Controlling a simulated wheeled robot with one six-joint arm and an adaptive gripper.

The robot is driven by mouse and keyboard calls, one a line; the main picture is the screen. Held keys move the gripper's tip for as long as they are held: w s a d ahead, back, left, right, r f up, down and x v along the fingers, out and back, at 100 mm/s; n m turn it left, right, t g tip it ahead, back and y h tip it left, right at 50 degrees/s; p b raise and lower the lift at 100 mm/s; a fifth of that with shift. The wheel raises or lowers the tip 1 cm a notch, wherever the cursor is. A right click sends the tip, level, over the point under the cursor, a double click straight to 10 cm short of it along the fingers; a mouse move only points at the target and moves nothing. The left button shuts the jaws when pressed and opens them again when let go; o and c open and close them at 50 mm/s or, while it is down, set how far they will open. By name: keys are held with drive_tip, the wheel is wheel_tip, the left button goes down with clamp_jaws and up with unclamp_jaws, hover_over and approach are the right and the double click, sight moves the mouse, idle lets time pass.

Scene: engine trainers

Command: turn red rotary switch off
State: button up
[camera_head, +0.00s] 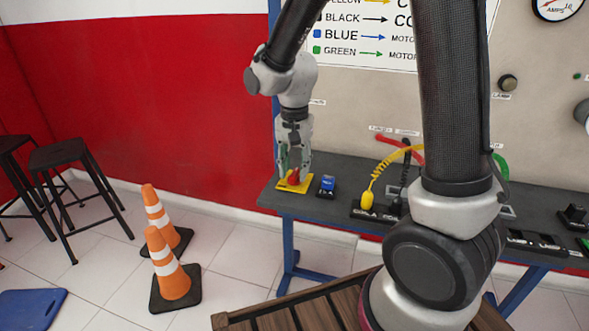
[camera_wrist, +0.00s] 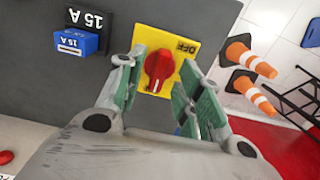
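The red rotary switch (camera_wrist: 158,71) sits on a yellow plate (camera_wrist: 184,50) with the word OFF printed near one edge. In the head view the red switch (camera_head: 294,178) and its yellow plate (camera_head: 284,187) lie at the left end of the grey bench. My gripper (camera_wrist: 160,82) is open, with one green-padded finger on each side of the red knob. Gaps show between the fingers and the knob in the wrist view. In the head view my gripper (camera_head: 294,168) points down over the switch and partly hides it.
A blue 15 A block (camera_head: 327,185) stands just right of the yellow plate. A yellow plug with a coiled cord (camera_head: 367,199) is farther right. The grey bench (camera_head: 345,170) ends left of the switch. Orange cones (camera_head: 168,265) and black stools (camera_head: 62,152) stand on the floor.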

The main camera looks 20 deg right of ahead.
drive_tip(key=shift+f, duration=0.45)
clamp_jaws()
